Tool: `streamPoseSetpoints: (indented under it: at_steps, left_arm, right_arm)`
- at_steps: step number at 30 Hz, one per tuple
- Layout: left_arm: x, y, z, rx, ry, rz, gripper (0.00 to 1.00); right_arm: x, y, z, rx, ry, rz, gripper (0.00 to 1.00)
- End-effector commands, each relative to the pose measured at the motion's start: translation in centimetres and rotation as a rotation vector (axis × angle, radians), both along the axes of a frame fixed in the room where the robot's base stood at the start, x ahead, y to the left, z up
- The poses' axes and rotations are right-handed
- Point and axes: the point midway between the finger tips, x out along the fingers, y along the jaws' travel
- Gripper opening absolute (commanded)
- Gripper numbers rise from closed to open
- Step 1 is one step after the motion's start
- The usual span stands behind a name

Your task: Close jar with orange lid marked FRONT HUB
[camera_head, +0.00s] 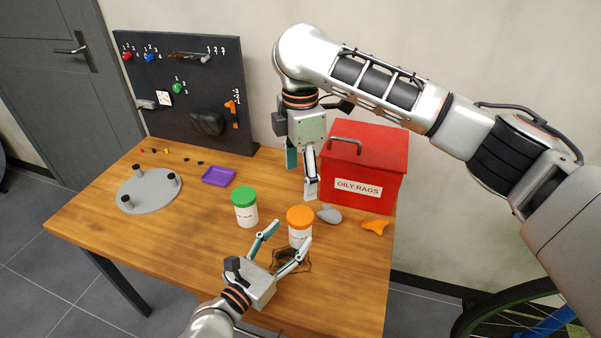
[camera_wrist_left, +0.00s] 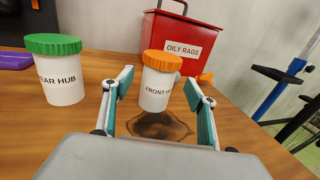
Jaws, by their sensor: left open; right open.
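The white jar marked FRONT HUB (camera_wrist_left: 156,90) stands upright on the wooden table, with its orange lid (camera_head: 299,216) seated on top; the lid also shows in the left wrist view (camera_wrist_left: 162,61). I cannot tell whether the lid is screwed tight. My left gripper (camera_head: 290,240) is open, its fingers pointing at the jar; in the left wrist view the jar stands between and beyond the fingertips (camera_wrist_left: 160,88). My right gripper (camera_head: 301,182) is open and empty, pointing down above the table beside the red bin, behind the jar.
A jar with a green lid (camera_head: 245,206) stands left of the orange one. The red OILY RAGS bin (camera_head: 369,160) is behind. A grey item (camera_head: 329,214) and orange item (camera_head: 376,226) lie to the right. A dark stain (camera_wrist_left: 160,126) lies before the jar. A purple tray (camera_head: 219,176) and grey disc (camera_head: 149,191) are left.

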Motion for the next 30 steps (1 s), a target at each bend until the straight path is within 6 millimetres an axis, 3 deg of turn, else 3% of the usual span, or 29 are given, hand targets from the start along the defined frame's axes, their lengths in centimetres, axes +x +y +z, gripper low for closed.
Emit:
streamPoseSetpoints:
  at_steps: [6,12,30]
  left_arm:
    - [-3.5,2.3,0.0,0.002,0.001,-0.001,0.58]
    - [-5.1,3.4,0.0,0.001,0.001,0.000,0.58]
    - [-5.3,3.6,0.0,0.000,0.000,0.000,0.58]
  right_arm:
    - [0.0,0.0,0.0,0.000,0.000,0.000,0.66]
    - [0.0,0.0,0.0,0.000,0.000,0.000,0.66]
    - [0.0,0.0,0.0,0.000,0.000,0.000,0.66]
